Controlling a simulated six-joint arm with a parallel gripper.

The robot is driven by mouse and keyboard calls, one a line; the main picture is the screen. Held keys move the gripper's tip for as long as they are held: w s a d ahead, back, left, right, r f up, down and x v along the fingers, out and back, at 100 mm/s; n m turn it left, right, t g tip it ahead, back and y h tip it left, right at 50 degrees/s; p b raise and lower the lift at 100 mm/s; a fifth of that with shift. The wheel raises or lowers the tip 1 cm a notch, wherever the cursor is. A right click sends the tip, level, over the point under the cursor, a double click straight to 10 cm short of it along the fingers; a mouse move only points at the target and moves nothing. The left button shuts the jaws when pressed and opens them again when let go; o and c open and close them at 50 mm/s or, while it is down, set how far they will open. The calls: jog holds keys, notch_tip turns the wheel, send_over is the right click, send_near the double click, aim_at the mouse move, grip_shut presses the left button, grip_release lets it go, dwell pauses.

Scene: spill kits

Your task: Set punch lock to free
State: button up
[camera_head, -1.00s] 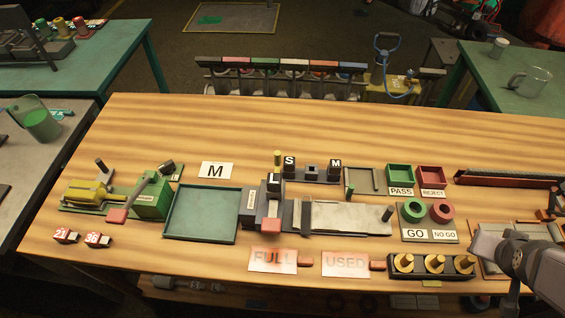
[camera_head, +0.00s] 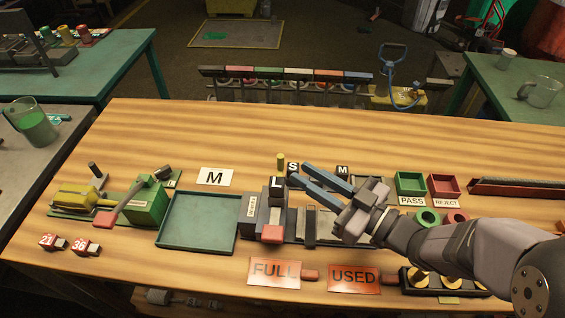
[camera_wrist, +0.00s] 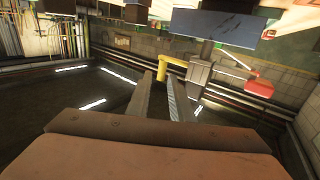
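The punch (camera_head: 276,208) is a dark upright block marked L in the middle of the wooden bench, with a red block (camera_head: 271,234) at its front. A yellow upright peg (camera_head: 281,163) stands at its back. I cannot tell for sure which part is the lock, or read its setting. My gripper (camera_head: 300,172) is open and empty, its two blue fingers pointing left towards the punch top, just right of the peg. In the wrist view, a yellow bent piece (camera_wrist: 172,62) shows just beyond the fingertips, beside a grey post; any contact is unclear.
Dark blocks marked S (camera_head: 293,168) and M (camera_head: 342,171) stand behind my fingers. A green tray (camera_head: 196,219) lies left of the punch. FULL (camera_head: 274,272) and USED (camera_head: 354,279) plates lie in front. My arm covers part of the right side. The back of the bench is clear.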

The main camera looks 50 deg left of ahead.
aim_at(283, 163)
jog(key=shift+s+a+r, duration=0.1)
jog(key=shift+s+a, duration=0.2)
jog(key=shift+a, duration=0.15)
jog(key=shift+s+a+p, duration=0.2)
jog(key=shift+a+p, duration=0.05)
jog(key=shift+a, duration=0.8)
jog(key=shift+s+a+p, duration=0.2)
jog(key=shift+a+p, duration=0.1)
jog(key=shift+a, duration=0.75)
jog(key=shift+s+a+p, duration=0.2)
jog(key=shift+a+p, duration=0.05)
jog(key=shift+a, duration=0.8)
grip_shut()
